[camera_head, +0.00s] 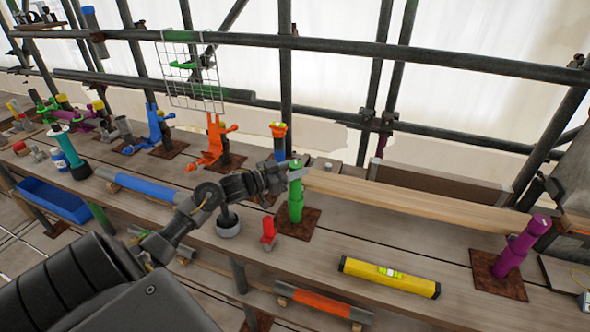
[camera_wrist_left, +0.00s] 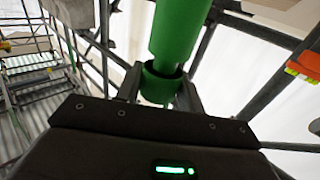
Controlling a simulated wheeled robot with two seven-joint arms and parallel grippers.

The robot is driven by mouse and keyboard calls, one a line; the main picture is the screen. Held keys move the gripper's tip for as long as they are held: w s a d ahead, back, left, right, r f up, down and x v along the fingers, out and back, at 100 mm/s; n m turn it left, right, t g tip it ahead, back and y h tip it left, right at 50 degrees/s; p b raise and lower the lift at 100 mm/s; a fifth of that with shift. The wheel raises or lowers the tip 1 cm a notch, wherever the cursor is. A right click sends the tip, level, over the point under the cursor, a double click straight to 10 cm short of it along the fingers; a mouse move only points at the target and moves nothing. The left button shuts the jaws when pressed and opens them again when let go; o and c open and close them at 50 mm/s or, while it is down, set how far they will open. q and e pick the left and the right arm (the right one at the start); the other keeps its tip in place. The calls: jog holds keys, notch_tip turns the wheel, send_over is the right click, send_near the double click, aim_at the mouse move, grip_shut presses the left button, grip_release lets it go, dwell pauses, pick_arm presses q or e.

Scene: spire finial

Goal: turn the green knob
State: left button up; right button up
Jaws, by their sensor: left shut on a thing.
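The green knob (camera_head: 296,200) is an upright green post on a square rusty plate (camera_head: 308,224), at the centre of the head view. My left gripper (camera_head: 288,174) reaches it from the left and is shut on its upper part. In the left wrist view the green knob (camera_wrist_left: 180,32) fills the top middle, with a finger of my left gripper (camera_wrist_left: 160,92) on each side of it. The fingers hide part of its surface. My right gripper is not in view.
A yellow spirit level (camera_head: 388,277) lies to the right in front, and a small red piece (camera_head: 268,230) stands just left of the plate. A wooden plank (camera_head: 420,202) lies behind to the right. A purple post (camera_head: 520,248) stands at the far right.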

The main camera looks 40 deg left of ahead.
pick_arm(q)
jog(key=m+g+h+b, duration=0.1)
jog(key=h+b, duration=0.1)
jog(key=m+g+h+b, duration=0.1)
jog(key=m+h, duration=0.1)
jog(key=shift+a+f+m+g+h+b, duration=0.1)
jog(key=shift+f+m+g+h+b, duration=0.05)
jog(key=shift+m+g+h+b, duration=0.2)
jog(key=shift+r+m+g+h+b, duration=0.2)
jog(key=shift+m+g+h+b, duration=0.45)
jog(key=shift+h+b, duration=0.2)
jog(key=o, duration=1)
jog(key=shift+w, duration=0.1)
